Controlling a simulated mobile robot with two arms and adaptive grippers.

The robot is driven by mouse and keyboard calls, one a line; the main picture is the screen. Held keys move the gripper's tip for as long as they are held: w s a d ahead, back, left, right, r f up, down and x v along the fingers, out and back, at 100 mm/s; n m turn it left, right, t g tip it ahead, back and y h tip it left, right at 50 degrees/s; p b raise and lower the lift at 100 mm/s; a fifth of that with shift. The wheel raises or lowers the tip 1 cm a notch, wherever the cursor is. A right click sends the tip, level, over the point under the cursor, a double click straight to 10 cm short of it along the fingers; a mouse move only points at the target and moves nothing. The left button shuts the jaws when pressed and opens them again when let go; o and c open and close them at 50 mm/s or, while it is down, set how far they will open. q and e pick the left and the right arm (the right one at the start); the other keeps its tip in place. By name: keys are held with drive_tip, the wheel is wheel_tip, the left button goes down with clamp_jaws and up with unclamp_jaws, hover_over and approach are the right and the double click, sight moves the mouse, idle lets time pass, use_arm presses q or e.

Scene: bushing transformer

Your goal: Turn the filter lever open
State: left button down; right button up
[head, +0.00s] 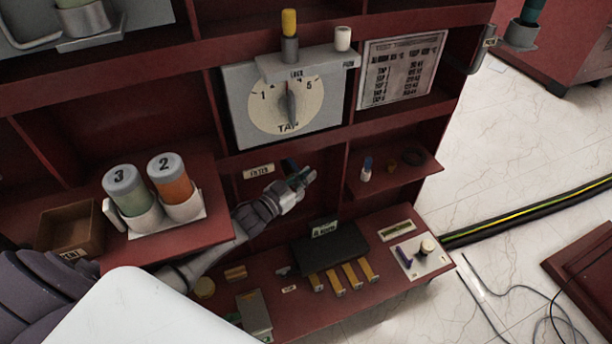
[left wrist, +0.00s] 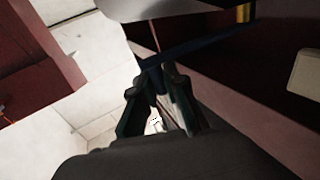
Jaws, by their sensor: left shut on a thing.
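The filter lever is a dark blue bar; its end (head: 291,163) shows just above my left gripper in the head view, right of a small label (head: 259,171) that seems to read FILTER. In the left wrist view the lever (left wrist: 208,46) runs from the upper right down to the fingertips. My left gripper (head: 303,178) reaches in from the left into the shelf bay below the tap dial. Its dark green fingers (left wrist: 162,88) are shut on the lever's end. The fingers partly hide the grip. My right gripper is out of view.
The grey tap dial panel (head: 240,85) is above the gripper. Jars 3 (head: 125,190) and 2 (head: 170,178) stand on a ledge at left. A shelf (head: 415,180) with small parts is at right. A dark block (head: 330,246) sits on the lower shelf.

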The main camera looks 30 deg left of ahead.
use_arm(q)
drive_tip(key=c, duration=1.2)
unclamp_jaws()
drive_tip(key=v, duration=1.2)
